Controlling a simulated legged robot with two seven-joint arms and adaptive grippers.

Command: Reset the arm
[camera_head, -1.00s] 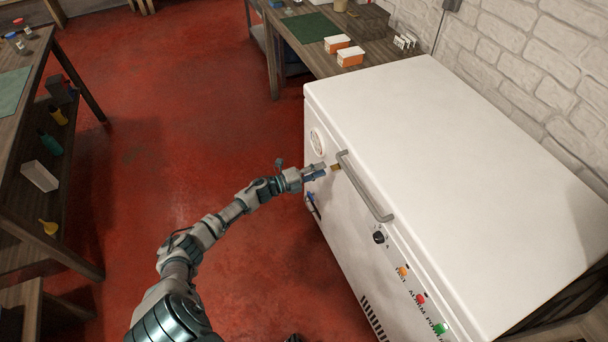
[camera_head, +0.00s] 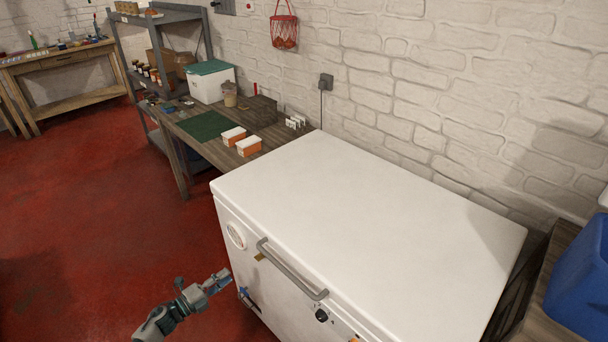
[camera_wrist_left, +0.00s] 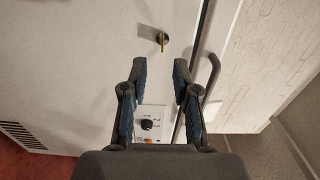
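My left arm comes in at the bottom of the head view, with its gripper (camera_head: 218,281) just left of the front of a white chest freezer (camera_head: 370,215). In the left wrist view the left gripper (camera_wrist_left: 160,80) has its two fingers spread apart with nothing between them. Beyond the fingertips are the freezer's white front, a brass key-like piece in a lock (camera_wrist_left: 161,39), and the dark lid handle (camera_wrist_left: 208,75). The lid is down. The grey handle also shows in the head view (camera_head: 290,268). My right gripper is in no view.
A wooden workbench (camera_head: 185,130) behind the freezer holds a green mat, orange-and-white boxes and a white bin with a green lid. A blue container (camera_head: 583,280) stands at the right edge. Red floor (camera_head: 80,230) is clear at left.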

